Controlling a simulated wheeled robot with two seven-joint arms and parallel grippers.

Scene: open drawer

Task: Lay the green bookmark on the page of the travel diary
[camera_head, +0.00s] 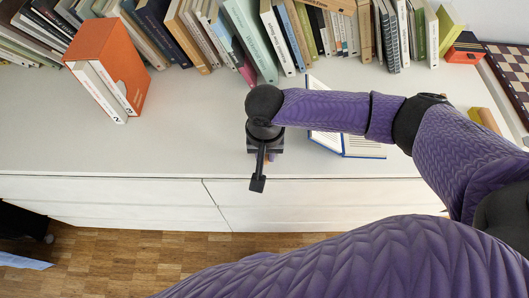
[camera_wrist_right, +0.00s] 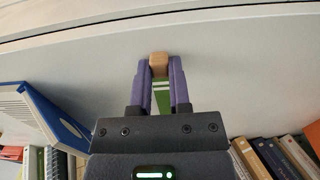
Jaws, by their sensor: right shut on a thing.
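My right gripper (camera_head: 262,156) is above the white surface near its front edge, left of the travel diary. In the right wrist view its purple fingers (camera_wrist_right: 160,75) are shut on the green bookmark (camera_wrist_right: 162,98), which has white stripes and a wooden block-like end between the fingertips. The open travel diary (camera_head: 363,147) lies on the surface with white pages and a blue cover edge. My right forearm hides part of it. The diary also shows at the left of the right wrist view (camera_wrist_right: 38,112), apart from the gripper. My left gripper is not in view.
A row of books (camera_head: 270,38) stands along the back. An orange slipcase (camera_head: 110,52) with white volumes stands at the left, and a chessboard (camera_head: 512,72) is at the far right. The white surface (camera_head: 190,125) left of my gripper is clear.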

